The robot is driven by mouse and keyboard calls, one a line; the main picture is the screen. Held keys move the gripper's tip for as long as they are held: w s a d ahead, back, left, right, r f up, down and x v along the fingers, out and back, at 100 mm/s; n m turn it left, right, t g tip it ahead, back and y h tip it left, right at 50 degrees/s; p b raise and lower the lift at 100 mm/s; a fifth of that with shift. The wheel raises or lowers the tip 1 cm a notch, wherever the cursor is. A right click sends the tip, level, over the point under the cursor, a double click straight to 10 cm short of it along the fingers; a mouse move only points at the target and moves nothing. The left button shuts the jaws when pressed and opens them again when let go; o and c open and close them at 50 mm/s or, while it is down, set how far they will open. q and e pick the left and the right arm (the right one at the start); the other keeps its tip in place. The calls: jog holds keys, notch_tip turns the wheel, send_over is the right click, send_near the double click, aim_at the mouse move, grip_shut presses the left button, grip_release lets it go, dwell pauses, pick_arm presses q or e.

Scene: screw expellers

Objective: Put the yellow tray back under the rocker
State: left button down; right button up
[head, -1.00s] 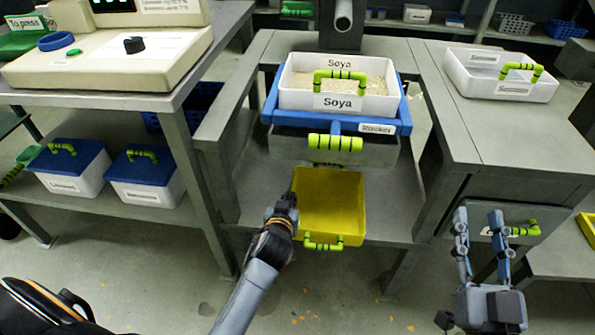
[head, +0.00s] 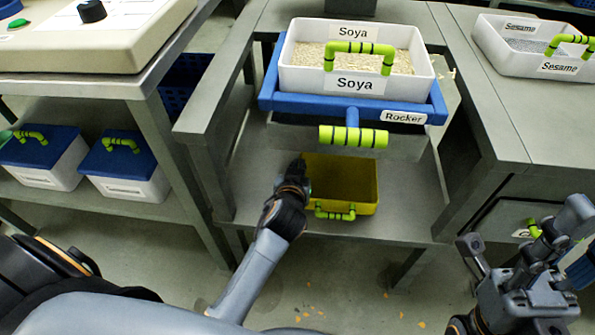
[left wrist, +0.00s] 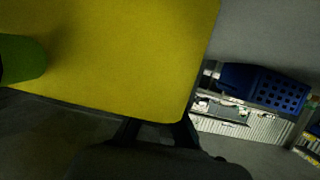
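The yellow tray (head: 345,186) is on the shelf below the rocker, its back part hidden under it. Its green front handle (head: 336,212) faces me. My left gripper (head: 297,176) is at the tray's left side. In the left wrist view the tray (left wrist: 120,55) fills the upper left and hides the fingertips, so its grip is unclear. The blue rocker (head: 437,103), with a green handle (head: 353,137), carries the white Soya box (head: 308,77). My right gripper (head: 525,240) is open and empty at the lower right.
A white Sesame box (head: 490,42) stands on the right table. Two blue-lidded boxes (head: 125,170) sit on the lower left shelf. Table legs flank the tray's shelf (head: 405,205), which has bare room right of the tray.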

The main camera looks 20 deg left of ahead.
pick_arm(q)
jog(key=shift+s+d+f+b, duration=0.1)
jog(key=shift+d+f+b, duration=0.05)
jog(key=shift+f+b, duration=0.55)
jog(key=shift+f, duration=0.2)
jog(key=shift+r, duration=0.15)
jog(key=shift+f, duration=0.2)
jog(key=c, duration=1.5)
grip_release()
